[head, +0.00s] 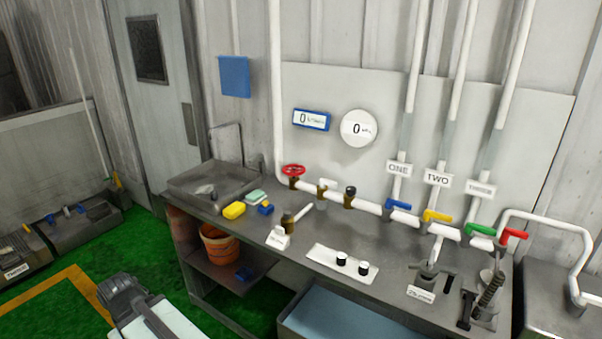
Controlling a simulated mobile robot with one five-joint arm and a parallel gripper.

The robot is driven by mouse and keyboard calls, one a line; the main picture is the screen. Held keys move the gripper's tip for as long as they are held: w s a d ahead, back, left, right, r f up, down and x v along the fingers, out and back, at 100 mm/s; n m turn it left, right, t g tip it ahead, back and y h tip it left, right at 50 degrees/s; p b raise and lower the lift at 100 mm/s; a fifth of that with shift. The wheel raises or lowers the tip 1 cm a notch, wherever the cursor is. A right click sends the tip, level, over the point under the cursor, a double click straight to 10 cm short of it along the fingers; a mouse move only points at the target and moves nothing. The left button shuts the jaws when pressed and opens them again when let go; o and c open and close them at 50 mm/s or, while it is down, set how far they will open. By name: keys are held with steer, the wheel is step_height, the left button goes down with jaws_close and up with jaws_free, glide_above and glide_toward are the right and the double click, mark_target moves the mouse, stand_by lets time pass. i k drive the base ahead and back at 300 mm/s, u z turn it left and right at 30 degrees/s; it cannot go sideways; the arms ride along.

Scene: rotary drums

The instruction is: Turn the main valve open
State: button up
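A red handwheel valve (293,170) sits on a brass fitting at the left end of the white pipe along the back of the workbench. It is the only wheel valve in view; I read no "main" label on it, and its open or closed position cannot be told. A dark grey end of my arm (122,296) shows at the bottom left, above the green floor and well apart from the bench and the wheel. Its fingers cannot be made out. A digital display (311,120) and a round gauge (359,128) on the wall panel both read 0.
Blue (398,205), yellow (437,216), green (481,230) and red (514,235) lever handles line the pipe to the right. A sink (215,181), yellow sponge (234,210) and small tools occupy the bench (325,225). An orange bucket (219,245) stands below. Green floor is free at left.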

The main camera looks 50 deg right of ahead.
mark_target(293, 172)
steer(key=z, duration=0.05)
steer(key=i, duration=0.95)
steer(key=u, duration=0.05)
